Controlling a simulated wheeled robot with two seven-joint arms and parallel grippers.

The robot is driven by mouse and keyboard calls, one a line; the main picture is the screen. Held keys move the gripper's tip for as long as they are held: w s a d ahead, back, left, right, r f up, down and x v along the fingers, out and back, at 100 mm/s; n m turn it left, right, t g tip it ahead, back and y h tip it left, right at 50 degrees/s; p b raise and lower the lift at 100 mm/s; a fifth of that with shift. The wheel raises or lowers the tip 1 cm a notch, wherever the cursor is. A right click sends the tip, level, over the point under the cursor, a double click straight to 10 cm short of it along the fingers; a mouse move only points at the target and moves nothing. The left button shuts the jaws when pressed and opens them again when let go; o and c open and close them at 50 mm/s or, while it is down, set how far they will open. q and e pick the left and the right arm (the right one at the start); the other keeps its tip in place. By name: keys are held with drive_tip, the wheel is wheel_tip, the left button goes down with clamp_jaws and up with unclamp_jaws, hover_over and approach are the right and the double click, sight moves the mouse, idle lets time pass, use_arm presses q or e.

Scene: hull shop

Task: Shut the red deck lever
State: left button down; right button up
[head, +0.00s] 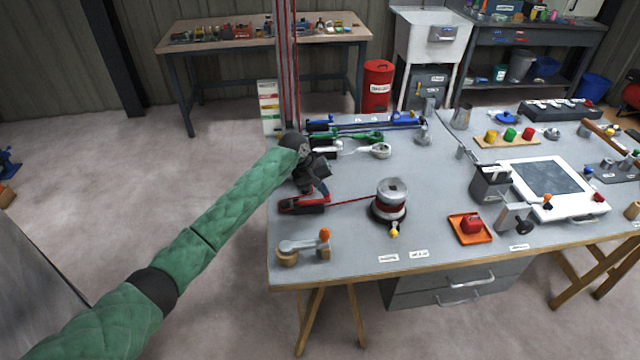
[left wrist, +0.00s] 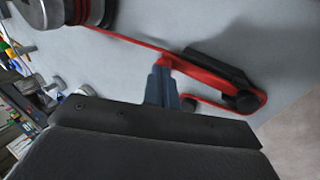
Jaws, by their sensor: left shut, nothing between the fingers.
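The red deck lever (head: 303,204) sits at the left edge of the grey workbench, with a red rope running right from it to a winch. In the left wrist view the red lever unit (left wrist: 262,99) has a long black part along it, close to the red. I cannot tell whether the lever is fully down. My left gripper (head: 321,190) is shut and empty, just above the lever's rope end. In the left wrist view its fingertips (left wrist: 162,72) are at the red end; contact is unclear. My right gripper is not in view.
The winch (head: 391,200) stands to the right of the lever. Blue, green (head: 352,137) and white levers lie behind my gripper. An orange tray (head: 453,237) lies further right.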

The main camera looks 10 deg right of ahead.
use_arm(q)
drive_tip(key=shift+d+f, duration=0.1)
drive_tip(key=shift+f, duration=0.05)
idle(0.5)
drive_tip(key=shift+s+a+f, duration=0.1)
drive_tip(key=shift+a, duration=0.1)
drive_tip(key=shift+a+f+p, duration=0.25)
drive_tip(key=shift+a+p, duration=0.2)
drive_tip(key=shift+a, duration=0.2)
